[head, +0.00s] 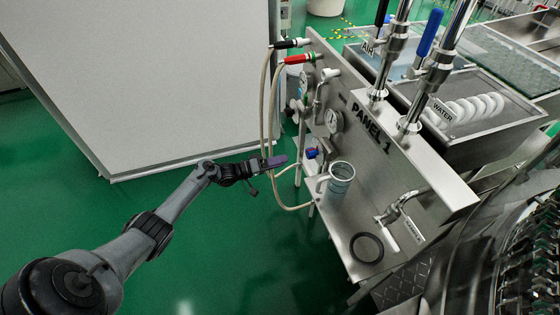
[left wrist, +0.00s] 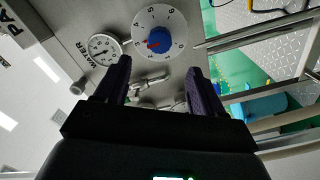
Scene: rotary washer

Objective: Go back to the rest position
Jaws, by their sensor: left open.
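My left gripper (head: 278,162) is at the left end of the steel panel stand, near its thin hoses, with dark purple fingers. In the left wrist view the two fingers of the left gripper (left wrist: 158,76) are spread apart with nothing held between them. Beyond the fingertips is a blue knob (left wrist: 162,40) with a red pointer on a white numbered dial. A blue and red knob (head: 312,153) also shows just right of the gripper in the head view. My right gripper is not in view.
The panel marked PANEL 1 (head: 410,150) carries gauges and valves. Hoses (head: 265,105) hang close by the gripper. A large white board (head: 150,80) stands behind. Green floor is open below the arm.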

